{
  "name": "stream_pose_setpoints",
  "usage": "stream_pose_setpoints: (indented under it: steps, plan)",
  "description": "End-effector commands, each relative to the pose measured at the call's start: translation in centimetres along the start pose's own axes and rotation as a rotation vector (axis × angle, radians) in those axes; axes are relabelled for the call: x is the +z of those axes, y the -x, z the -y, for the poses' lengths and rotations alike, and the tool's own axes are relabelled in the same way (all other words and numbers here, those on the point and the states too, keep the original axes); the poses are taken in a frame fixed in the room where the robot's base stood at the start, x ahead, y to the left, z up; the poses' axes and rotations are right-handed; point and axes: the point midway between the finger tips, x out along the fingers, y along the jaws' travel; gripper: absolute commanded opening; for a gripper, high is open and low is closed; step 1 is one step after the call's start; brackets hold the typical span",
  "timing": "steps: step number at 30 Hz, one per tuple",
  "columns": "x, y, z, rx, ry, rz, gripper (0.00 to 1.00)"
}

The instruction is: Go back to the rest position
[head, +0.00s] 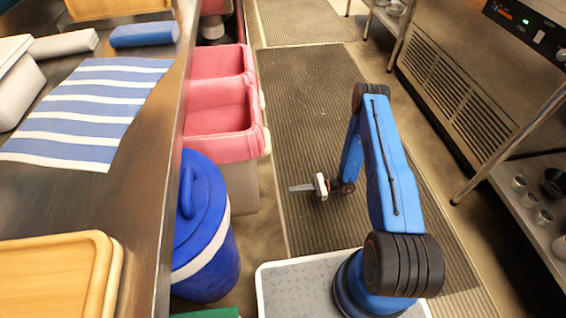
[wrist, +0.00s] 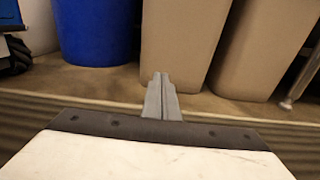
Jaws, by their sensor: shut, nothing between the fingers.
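My gripper (head: 291,188) is in the middle of the head view, at the end of my blue arm. It hangs over the ribbed floor mat (head: 310,110) and points left, toward the bins. Its fingers are together with nothing between them. In the wrist view the closed fingers (wrist: 161,98) point at the lower walls of the tan bins, apart from them.
A steel counter (head: 150,150) with a striped cloth (head: 85,110) and wooden boards (head: 50,275) runs along the left. Below it stand a blue lidded barrel (head: 205,230) and pink-lined bins (head: 220,115). A steel appliance (head: 460,90) and shelf stand right. The mat between is clear.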

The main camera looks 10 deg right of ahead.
Motion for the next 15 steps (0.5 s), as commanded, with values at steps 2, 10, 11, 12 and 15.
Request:
stream_pose_setpoints:
  steps: [2, 10, 11, 12, 15]
  plan:
    - [0.0, 0.1, 0.0, 0.000, 0.000, 0.000, 0.00]
    - [1.4, 0.1, 0.5, 0.019, 0.017, -0.008, 0.00]
    - [1.9, 0.1, 0.7, 0.027, 0.025, -0.011, 0.00]
    - [2.8, 0.2, 1.0, 0.039, 0.036, -0.017, 0.00]
    - [5.6, 0.3, 1.8, 0.080, 0.073, -0.038, 0.00]
